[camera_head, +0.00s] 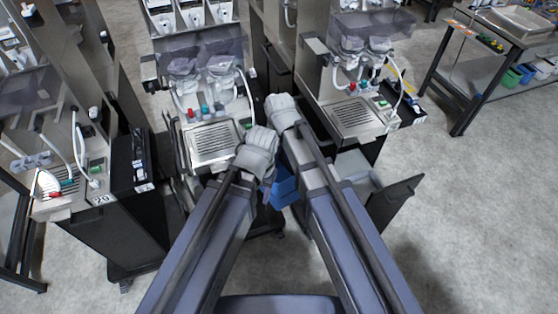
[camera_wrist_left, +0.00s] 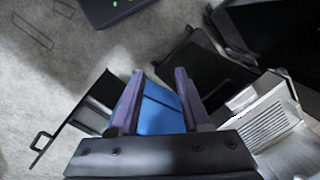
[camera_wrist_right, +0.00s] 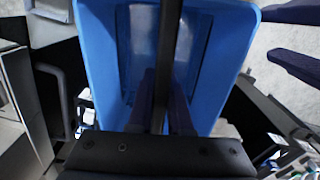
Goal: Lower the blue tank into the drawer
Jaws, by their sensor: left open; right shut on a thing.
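The blue tank (camera_head: 284,188) hangs below my two wrists in the head view, mostly hidden by my arms. The right wrist view looks down on its open top and inner walls (camera_wrist_right: 95,60). My right gripper (camera_wrist_right: 161,75) is shut on the dark bar across the tank's top. My left gripper (camera_wrist_left: 160,73) is open beside the tank; its parted fingers also show at the right edge of the right wrist view. A pulled-out drawer with a dark front panel (camera_head: 397,203) stands right of the tank. Its handled front shows in the left wrist view (camera_wrist_left: 72,122).
Dispensers with drip grilles stand behind the tank at left (camera_head: 212,143) and right (camera_head: 354,115). A third unit (camera_head: 75,195) stands at the left. A workbench (camera_head: 480,40) is at the far right. The floor at the right front is clear.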

